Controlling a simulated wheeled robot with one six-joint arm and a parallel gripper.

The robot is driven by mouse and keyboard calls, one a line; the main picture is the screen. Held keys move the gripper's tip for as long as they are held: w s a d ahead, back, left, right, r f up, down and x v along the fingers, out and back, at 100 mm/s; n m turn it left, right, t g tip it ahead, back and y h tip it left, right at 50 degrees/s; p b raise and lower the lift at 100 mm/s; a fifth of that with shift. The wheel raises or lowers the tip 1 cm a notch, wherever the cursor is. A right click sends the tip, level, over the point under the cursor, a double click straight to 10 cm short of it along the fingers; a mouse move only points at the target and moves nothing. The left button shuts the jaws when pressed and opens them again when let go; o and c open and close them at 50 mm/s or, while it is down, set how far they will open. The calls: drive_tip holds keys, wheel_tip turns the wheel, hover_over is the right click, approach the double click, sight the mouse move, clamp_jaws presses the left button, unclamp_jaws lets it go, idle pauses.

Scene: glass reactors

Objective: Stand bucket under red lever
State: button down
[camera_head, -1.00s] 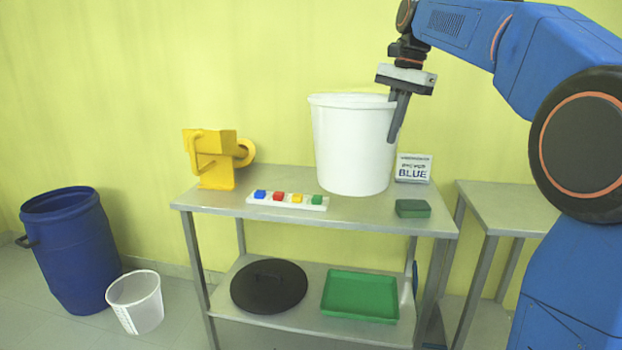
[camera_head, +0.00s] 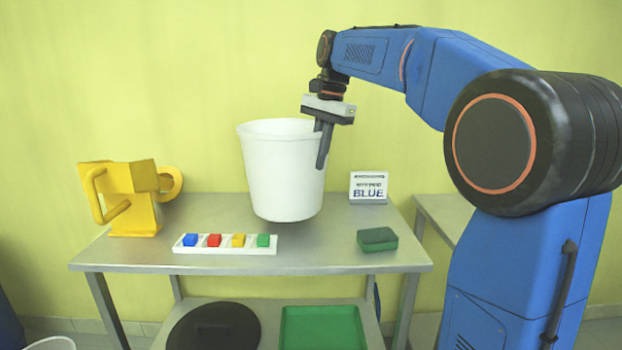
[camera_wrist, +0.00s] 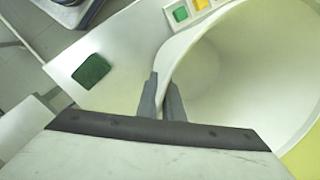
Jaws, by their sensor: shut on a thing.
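The bucket (camera_head: 283,172) is white, open-topped and upright over the middle of the steel table. My gripper (camera_head: 323,146) is shut on its right wall, one finger inside and one outside. In the wrist view, the fingers (camera_wrist: 162,98) pinch the rim of the bucket (camera_wrist: 245,80), and its inside looks empty. I cannot tell for sure whether its base touches the table. No red lever shows in either view. A red block (camera_head: 214,240) sits in a white strip on the table.
The steel table (camera_head: 330,261) also holds a yellow device (camera_head: 122,195), a green sponge (camera_head: 377,239) and a sign reading BLUE (camera_head: 369,187). A black lid (camera_head: 213,327) and a green tray (camera_head: 322,328) lie on the shelf below. A second table (camera_head: 445,214) stands at right.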

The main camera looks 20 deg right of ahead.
sight(315, 189)
drive_tip(key=shift+f, duration=2.4)
drive_tip(key=c, duration=1.9)
unclamp_jaws()
